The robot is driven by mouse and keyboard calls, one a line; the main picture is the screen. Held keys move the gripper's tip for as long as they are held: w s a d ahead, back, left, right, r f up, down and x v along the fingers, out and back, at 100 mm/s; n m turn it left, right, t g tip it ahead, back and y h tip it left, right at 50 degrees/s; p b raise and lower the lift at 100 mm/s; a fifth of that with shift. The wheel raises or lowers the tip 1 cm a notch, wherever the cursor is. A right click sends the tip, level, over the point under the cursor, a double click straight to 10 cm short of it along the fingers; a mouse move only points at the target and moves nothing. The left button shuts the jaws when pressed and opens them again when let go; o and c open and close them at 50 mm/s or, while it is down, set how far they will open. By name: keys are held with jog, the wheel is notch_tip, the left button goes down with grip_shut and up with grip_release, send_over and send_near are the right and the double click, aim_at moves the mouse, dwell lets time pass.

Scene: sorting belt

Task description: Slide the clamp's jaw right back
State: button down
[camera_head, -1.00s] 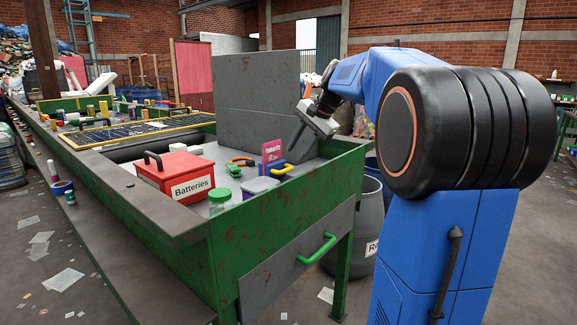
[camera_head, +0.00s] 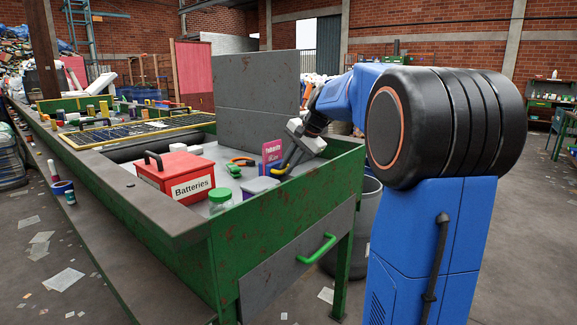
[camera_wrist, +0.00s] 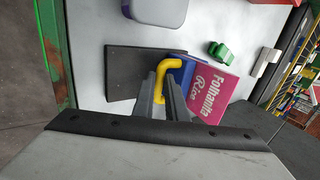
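The clamp (camera_head: 272,172) is a blue body with a yellow handle. It stands on the belt's grey bed in front of a pink rice packet (camera_head: 271,153). In the wrist view the yellow handle (camera_wrist: 176,64) lies at my fingertips, over a dark flat plate (camera_wrist: 124,74), with the packet (camera_wrist: 213,88) just right of it. My gripper (camera_head: 284,167) is down at the handle, and its two grey fingers (camera_wrist: 168,88) stand on either side of the handle's bar. I cannot tell whether they press on it. The fingers partly hide the clamp.
A lidded box (camera_head: 260,186), a green-lidded jar (camera_head: 220,199) and a red Batteries box (camera_head: 178,176) stand to the left. A green and orange tool (camera_head: 241,162) lies behind. The green side wall (camera_head: 300,190) is in front, a tall grey panel (camera_head: 256,95) at the back.

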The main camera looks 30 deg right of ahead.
jog(key=shift+s+d, duration=0.25)
jog(key=shift+s, duration=0.4)
jog(key=shift+s+d, duration=0.2)
jog(key=shift+s, duration=0.45)
jog(key=shift+s+d, duration=0.25)
jog(key=shift+s, duration=0.4)
jog(key=c, duration=1.8)
grip_release()
jog(key=shift+o, duration=0.2)
jog(key=shift+r, duration=0.1)
jog(key=v, duration=1.7)
jog(key=shift+r, duration=0.15)
